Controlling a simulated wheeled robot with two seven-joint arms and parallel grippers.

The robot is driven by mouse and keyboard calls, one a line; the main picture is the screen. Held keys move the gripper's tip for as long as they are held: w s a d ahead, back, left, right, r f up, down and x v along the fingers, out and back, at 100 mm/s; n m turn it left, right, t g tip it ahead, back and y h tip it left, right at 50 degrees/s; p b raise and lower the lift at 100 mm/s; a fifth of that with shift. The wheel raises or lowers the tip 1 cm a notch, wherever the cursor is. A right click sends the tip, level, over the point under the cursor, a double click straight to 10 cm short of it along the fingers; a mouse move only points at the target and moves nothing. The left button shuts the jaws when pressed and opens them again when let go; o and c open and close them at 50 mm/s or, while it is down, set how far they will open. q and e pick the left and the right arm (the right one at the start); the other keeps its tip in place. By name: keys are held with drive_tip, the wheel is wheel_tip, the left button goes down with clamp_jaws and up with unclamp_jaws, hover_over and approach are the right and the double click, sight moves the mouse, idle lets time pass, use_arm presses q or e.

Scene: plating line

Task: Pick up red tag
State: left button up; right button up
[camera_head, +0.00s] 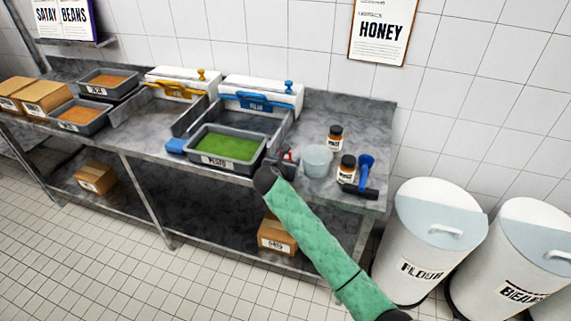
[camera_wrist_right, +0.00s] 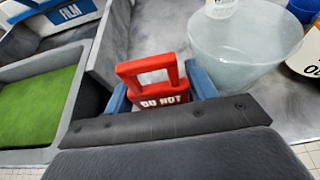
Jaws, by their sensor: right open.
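The red tag (camera_wrist_right: 152,84) has an open loop at its top and white "DO NOT" lettering. In the right wrist view it stands upright between the blue fingers of my right gripper (camera_wrist_right: 158,82), one finger on each side. The fingers are open; whether either touches the tag I cannot tell. In the head view my right gripper (camera_head: 284,157) is at the counter, just right of the green-filled tray, and mostly hides the tag. The tag's lower part is hidden behind the gripper body. My left gripper is in neither view.
A clear bowl (camera_head: 317,160) stands close to the right of the gripper. Two brown jars (camera_head: 335,138) and a blue scoop (camera_head: 366,170) are farther right. The green-filled tray (camera_head: 223,163) is close on the left. White bins (camera_head: 425,245) stand on the floor at right.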

drive_tip(key=shift+c, duration=0.3)
drive_tip(key=c, duration=0.6)
drive_tip(key=shift+o, duration=0.2)
